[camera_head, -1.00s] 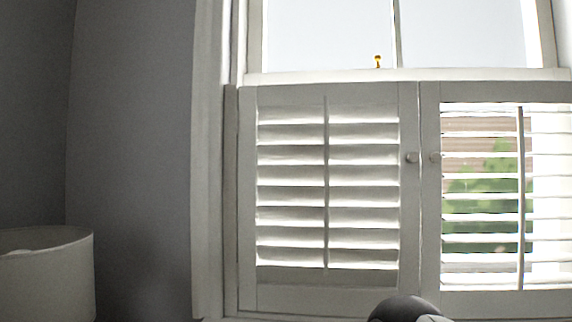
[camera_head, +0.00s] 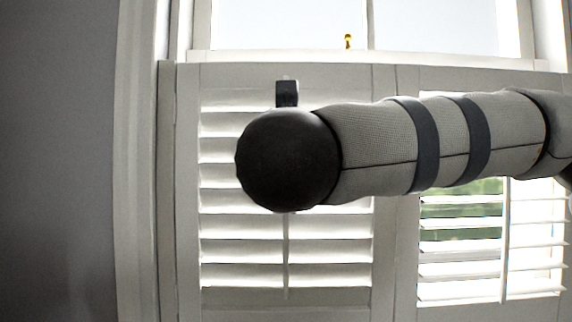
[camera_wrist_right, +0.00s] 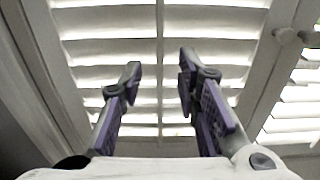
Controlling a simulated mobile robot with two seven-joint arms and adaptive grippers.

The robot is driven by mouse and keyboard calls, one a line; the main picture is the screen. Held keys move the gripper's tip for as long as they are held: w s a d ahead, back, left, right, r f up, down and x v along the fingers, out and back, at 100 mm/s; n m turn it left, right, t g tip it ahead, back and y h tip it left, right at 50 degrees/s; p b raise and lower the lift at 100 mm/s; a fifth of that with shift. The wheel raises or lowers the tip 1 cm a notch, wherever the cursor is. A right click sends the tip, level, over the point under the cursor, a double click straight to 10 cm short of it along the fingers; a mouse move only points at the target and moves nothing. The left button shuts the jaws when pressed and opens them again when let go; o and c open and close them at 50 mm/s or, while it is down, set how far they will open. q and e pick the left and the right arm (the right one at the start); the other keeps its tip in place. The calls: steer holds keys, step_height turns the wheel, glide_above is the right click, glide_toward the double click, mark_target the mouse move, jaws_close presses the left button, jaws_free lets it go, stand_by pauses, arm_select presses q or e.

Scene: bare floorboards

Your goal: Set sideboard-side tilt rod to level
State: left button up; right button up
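The left shutter panel (camera_head: 188,270) has slats tilted so that no outside view shows between them. Its vertical tilt rod (camera_head: 286,255) runs down the middle, its upper part hidden behind my right arm. In the right wrist view my right gripper (camera_wrist_right: 160,68) is open and empty, its purple-sided fingers on either side of the tilt rod (camera_wrist_right: 160,30); whether they touch it I cannot tell. The right panel's tilt rod (camera_head: 505,240) stands before slats with greenery showing between them. No sideboard is in view. My left gripper is not in view.
My right arm crosses the head view from the right, covering parts of both panels. A small knob (camera_wrist_right: 284,36) sits on the panel frame. A window sash with a brass catch (camera_head: 348,41) is above. The grey wall at left is clear.

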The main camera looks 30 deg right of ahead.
steer(key=x, duration=1.1)
steer(key=shift+a, duration=0.1)
jaws_close()
